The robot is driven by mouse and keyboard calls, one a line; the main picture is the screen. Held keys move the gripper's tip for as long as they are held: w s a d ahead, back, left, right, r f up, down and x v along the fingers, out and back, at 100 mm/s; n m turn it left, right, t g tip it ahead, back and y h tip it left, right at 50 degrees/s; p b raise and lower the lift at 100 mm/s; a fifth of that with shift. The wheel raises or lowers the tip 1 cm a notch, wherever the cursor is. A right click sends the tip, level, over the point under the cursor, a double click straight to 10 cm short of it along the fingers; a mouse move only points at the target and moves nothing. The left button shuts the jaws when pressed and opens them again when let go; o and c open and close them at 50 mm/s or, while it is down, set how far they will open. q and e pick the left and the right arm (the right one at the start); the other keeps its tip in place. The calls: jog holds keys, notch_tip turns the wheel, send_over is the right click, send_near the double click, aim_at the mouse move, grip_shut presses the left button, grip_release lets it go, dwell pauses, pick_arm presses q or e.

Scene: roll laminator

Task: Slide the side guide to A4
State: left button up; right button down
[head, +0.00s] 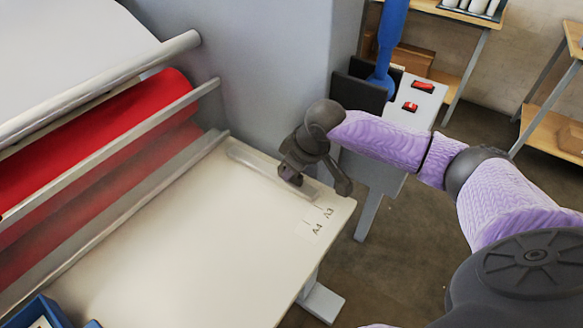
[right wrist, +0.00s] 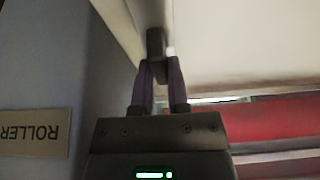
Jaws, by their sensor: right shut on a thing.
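The side guide (head: 245,156) is a pale, narrow bar lying along the far end of the cream feed table (head: 200,240). Its near end lies by the A3 mark (head: 328,212), on the far side of the A4 mark (head: 318,229). My right gripper (head: 291,178) is over the guide, shut on its dark knob. In the right wrist view the two fingers (right wrist: 159,80) close around the dark knob (right wrist: 155,42). The gripper hides part of the guide's middle. My left gripper is not in view.
The red roller (head: 100,130) and metal bars run along the table's left side. A grey machine housing (head: 260,70) stands just behind the guide. A blue bin (head: 38,312) is at the lower left. The table's middle is clear.

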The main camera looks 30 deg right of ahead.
dwell(0.4)
jog(key=a+p, duration=0.1)
jog(key=s+a+p, duration=0.1)
jog(key=a, duration=0.1)
jog(key=a+p, duration=0.1)
jog(key=p, duration=0.1)
jog(key=shift+s+a+r, duration=0.2)
jog(key=shift+s, duration=0.15)
jog(key=shift+f, duration=0.25)
jog(key=c, duration=0.6)
grip_release()
jog(key=shift+s+a, duration=0.1)
jog(key=shift+a, duration=0.05)
jog(key=p+v, duration=0.2)
jog(key=v, duration=0.8)
